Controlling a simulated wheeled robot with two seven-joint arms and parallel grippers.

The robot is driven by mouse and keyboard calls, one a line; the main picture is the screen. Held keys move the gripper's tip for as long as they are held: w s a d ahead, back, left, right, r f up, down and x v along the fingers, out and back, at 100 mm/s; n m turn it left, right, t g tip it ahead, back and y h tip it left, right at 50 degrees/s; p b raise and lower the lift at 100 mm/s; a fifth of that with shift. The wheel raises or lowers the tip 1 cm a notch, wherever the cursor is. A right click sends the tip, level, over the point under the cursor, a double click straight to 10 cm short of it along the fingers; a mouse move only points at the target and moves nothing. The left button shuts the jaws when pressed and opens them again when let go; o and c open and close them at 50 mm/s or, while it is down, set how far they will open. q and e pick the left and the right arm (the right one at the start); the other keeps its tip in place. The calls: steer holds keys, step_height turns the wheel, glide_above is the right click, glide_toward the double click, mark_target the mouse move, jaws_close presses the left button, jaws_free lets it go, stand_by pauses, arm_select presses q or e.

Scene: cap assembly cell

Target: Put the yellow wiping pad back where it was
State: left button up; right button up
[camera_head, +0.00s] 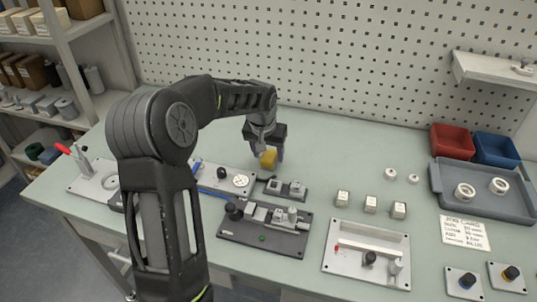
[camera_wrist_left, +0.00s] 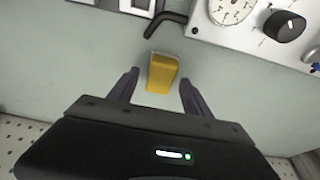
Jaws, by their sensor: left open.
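The yellow wiping pad (camera_head: 268,158) is a small block near the back of the bench, behind the fixture plates. My left gripper (camera_head: 267,154) is over it, pointing down. In the left wrist view the pad (camera_wrist_left: 162,73) shows between the two dark fingers of my left gripper (camera_wrist_left: 158,88), with a gap on each side. The gripper is open. I cannot tell whether the pad rests on the bench. My right gripper is in neither view.
A plate with a dial and black knob (camera_wrist_left: 285,27) is close to the pad, and a black hex key (camera_wrist_left: 167,20) lies nearby. A dark fixture (camera_head: 263,238) is in front. Red (camera_head: 452,142) and blue (camera_head: 497,149) bins stand at the right. The bench behind is clear.

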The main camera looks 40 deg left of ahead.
arm_select(q)
steer(key=v, duration=1.1)
steer(key=shift+b, duration=0.4)
steer(key=shift+s, duration=0.15)
